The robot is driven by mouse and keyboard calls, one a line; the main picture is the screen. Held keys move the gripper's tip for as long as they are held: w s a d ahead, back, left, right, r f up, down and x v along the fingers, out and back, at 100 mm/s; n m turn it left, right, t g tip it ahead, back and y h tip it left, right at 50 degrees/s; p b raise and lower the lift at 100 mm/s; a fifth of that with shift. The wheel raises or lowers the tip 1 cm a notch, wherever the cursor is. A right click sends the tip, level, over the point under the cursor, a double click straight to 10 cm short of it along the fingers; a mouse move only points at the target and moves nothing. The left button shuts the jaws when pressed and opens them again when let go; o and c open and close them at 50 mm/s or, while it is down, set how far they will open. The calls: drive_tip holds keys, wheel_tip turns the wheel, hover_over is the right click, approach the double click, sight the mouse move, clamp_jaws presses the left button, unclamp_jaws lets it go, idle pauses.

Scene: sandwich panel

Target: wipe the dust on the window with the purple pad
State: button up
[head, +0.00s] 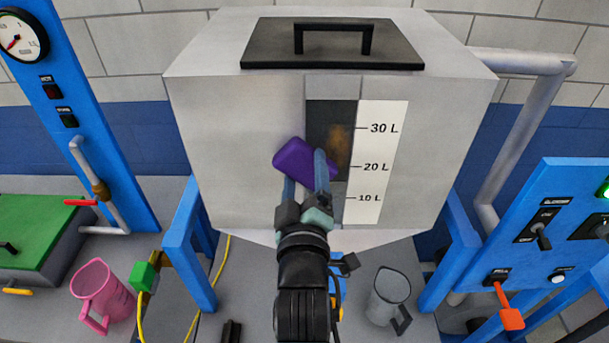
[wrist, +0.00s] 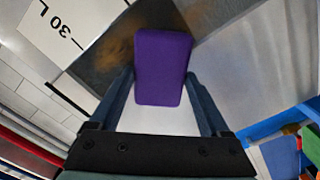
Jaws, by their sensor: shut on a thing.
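The purple pad (head: 296,160) is held between the fingers of my gripper (head: 305,165), in front of the tank's face. In the wrist view the pad (wrist: 163,67) sits between the two blue fingertips (wrist: 163,85). The dark window (head: 325,115) is on the tank's front, left of the white scale marked 10 L, 20 L and 30 L. Brown dust (head: 340,140) shows on the window between about 20 L and 30 L, and also in the wrist view (wrist: 110,55). The pad overlaps the window's lower left edge in the picture; I cannot tell whether it touches.
The grey tank (head: 225,120) has a black handled lid (head: 333,55) and stands on blue legs. A pink jug (head: 101,292) is at lower left, a grey jug (head: 388,297) at lower right. Blue control panels (head: 560,225) flank the tank. A pipe (head: 530,120) runs down its right side.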

sight(303, 156)
drive_tip(key=shift+d+b, duration=2.05)
drive_tip(key=shift+d, duration=1.85)
drive_tip(key=shift+r+p, duration=1.05)
drive_tip(key=shift+r, duration=0.45)
drive_tip(key=shift+a+p, duration=1.25)
drive_tip(key=shift+a, duration=2.65)
drive_tip(key=shift+s+a+f, duration=0.1)
drive_tip(key=shift+s+f, duration=0.05)
drive_tip(key=shift+s, duration=0.45)
drive_tip(key=shift+s+p, duration=0.5)
drive_tip(key=shift+s, duration=1.75)
drive_tip(key=shift+s, duration=0.1)
